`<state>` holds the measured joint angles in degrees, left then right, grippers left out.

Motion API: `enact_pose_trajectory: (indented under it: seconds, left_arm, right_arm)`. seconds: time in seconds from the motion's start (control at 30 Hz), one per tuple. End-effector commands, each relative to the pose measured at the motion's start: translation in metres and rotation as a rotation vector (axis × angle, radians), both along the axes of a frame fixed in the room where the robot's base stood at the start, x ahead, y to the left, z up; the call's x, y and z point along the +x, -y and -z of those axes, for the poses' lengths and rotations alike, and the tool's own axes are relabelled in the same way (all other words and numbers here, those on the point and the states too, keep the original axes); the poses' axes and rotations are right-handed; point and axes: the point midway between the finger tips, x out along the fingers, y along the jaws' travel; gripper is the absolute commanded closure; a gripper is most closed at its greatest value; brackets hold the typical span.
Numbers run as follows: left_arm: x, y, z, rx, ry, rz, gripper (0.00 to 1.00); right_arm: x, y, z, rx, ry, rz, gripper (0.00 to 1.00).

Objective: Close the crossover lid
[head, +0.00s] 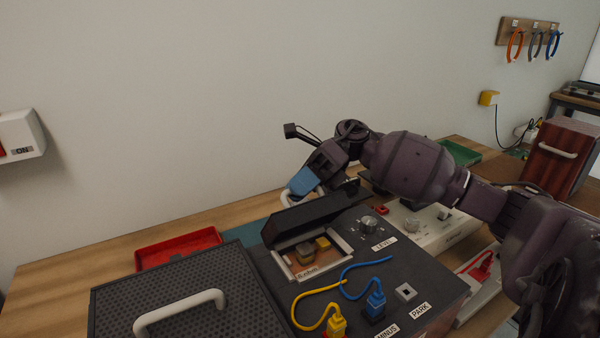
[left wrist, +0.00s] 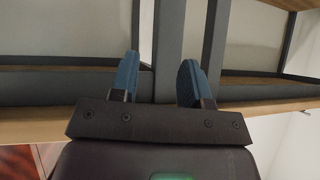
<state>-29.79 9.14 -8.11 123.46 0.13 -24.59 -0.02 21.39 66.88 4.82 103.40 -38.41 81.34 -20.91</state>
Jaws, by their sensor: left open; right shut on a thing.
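The crossover box (head: 345,235) is dark and stands on the bench, with an opening in its top holding small yellow and brown parts (head: 313,247). Its black lid (head: 315,216) is raised and tilted above this opening. My right gripper (head: 301,186) is shut on the pale lid handle (head: 287,199) at the lid's far left end; the fingers hide part of the handle. My left gripper (left wrist: 158,82) shows in the left wrist view, open and empty, with grey shelf bars behind its fingers. It is outside the head view.
A perforated dark case (head: 185,290) with a white handle stands front left. A red tray (head: 178,248) lies behind on the left.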

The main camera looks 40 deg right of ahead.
Motion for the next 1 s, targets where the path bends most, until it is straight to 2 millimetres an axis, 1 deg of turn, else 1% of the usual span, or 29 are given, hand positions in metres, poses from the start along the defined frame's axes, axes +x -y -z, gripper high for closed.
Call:
enact_pose_trajectory:
  seconds: [0.03,0.33,0.47,0.6,0.77,1.0]
  left_arm:
    - [0.003,0.001,-0.008,-0.001,0.015,0.0,0.57]
    - [0.006,0.002,-0.021,-0.007,0.032,-0.008,0.57]
    - [0.003,0.002,-0.023,-0.008,0.031,-0.013,0.57]
    - [-0.001,0.001,-0.02,-0.007,0.019,-0.016,0.57]
    - [-0.003,0.0,-0.019,-0.006,0.015,-0.015,0.57]
    - [-0.001,0.0,-0.019,-0.003,0.019,-0.01,0.57]
  right_arm:
    - [-0.007,-0.001,-0.007,-0.009,0.052,0.001,1.0]
    - [-0.037,-0.008,0.002,-0.073,0.326,0.002,1.0]
    - [-0.048,-0.011,0.01,-0.103,0.443,0.003,1.0]
    - [-0.059,-0.014,0.019,-0.133,0.567,0.003,1.0]
    - [-0.068,-0.016,0.03,-0.137,0.572,0.003,1.0]
    - [-0.078,-0.019,0.043,-0.169,0.715,0.003,1.0]
